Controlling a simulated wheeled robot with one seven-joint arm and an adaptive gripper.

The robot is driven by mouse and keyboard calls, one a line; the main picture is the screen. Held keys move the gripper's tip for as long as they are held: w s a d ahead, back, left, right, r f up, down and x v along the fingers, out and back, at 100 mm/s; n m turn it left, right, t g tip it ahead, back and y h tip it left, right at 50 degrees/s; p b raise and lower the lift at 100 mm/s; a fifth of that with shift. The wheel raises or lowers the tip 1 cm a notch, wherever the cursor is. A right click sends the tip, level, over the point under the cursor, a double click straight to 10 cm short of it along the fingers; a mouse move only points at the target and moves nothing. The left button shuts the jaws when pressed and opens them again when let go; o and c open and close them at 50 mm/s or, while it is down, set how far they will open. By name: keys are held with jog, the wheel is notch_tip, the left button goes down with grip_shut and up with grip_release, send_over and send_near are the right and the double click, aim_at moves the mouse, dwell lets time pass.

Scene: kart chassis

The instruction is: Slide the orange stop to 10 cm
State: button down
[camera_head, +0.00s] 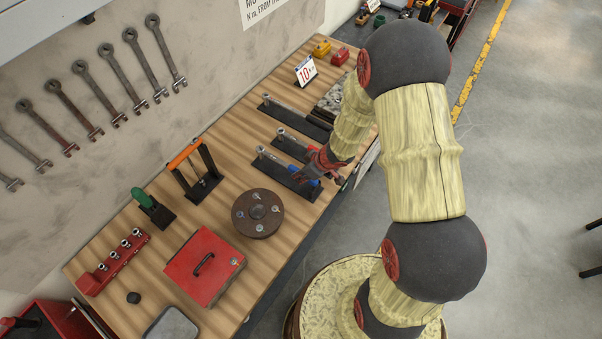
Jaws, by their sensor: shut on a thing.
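No piece that I can tell for certain to be an orange stop shows, and no centimetre scale can be read. The clearest orange part is a bar (185,154) across the top of two black uprights on a black base, left of centre on the bench. My gripper (304,175) is well to the right of it, low over the front bench edge. It is shut around the blue handle (293,168) of the nearest wrench-like tool, which lies on a black holder. The fingertips are small and partly hidden by the wrist.
A card reading 10 (306,71) stands at the back of the wooden bench (225,134). Two similar holders lie beyond my gripper. A brown disc (257,213), a red box (205,267) and a green-handled tool (141,197) stand nearer. Wrenches hang on the wall.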

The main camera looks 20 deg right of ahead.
jog(key=shift+f, duration=0.1)
dwell(0.5)
jog(key=shift+f+b, duration=0.6)
jog(key=shift+f, duration=0.25)
jog(key=c, duration=1.7)
grip_release()
jog(key=shift+o, duration=0.4)
jog(key=shift+s, duration=0.1)
jog(key=v, duration=1.2)
notch_tip(320, 180, up, 10)
jog(key=p, duration=1.2)
jog(key=shift+p, duration=0.35)
